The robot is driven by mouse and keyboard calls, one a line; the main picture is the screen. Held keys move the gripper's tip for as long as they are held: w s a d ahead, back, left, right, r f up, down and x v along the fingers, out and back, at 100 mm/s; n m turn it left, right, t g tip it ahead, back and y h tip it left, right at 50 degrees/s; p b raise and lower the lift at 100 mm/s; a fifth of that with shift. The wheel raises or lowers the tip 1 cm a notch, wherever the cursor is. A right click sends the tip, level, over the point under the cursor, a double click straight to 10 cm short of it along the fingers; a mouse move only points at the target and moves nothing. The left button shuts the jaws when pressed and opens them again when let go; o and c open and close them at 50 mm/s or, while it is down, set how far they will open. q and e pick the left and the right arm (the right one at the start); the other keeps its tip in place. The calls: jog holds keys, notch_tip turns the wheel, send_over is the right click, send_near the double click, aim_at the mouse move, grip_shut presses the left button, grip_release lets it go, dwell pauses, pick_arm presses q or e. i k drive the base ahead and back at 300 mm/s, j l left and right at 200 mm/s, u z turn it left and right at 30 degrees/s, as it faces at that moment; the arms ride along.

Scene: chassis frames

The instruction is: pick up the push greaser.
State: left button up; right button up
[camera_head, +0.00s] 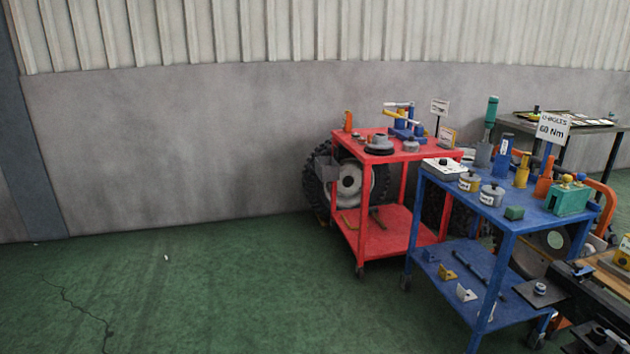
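I cannot make out for certain which item is the push greaser. Several upright tools stand on the blue cart's top (475,208). Among them are a blue cylinder (503,155), a yellow one (523,169) and an orange one (544,181). A tall teal-topped tool (491,112) stands behind them. A small orange upright item (347,121) is on the red cart. Neither of my grippers shows in the head view.
The red cart (440,154) stands left of the blue cart, with a wheel (350,187) behind it. A green box-like fixture (568,200) and a sign (553,128) are on the right. A dark bench (575,295) fills the lower right corner. The green floor (190,290) at left is clear.

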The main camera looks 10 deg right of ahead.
aim_at(507, 140)
jog(key=i+z, duration=0.15)
jog(key=i, duration=0.55)
jog(key=i+j+z, duration=0.15)
jog(key=i, duration=0.55)
jog(key=i+z, duration=0.3)
jog(key=i, duration=0.35)
jog(key=i+j+z, duration=0.1)
jog(key=i+z, duration=0.15)
jog(key=i, duration=0.4)
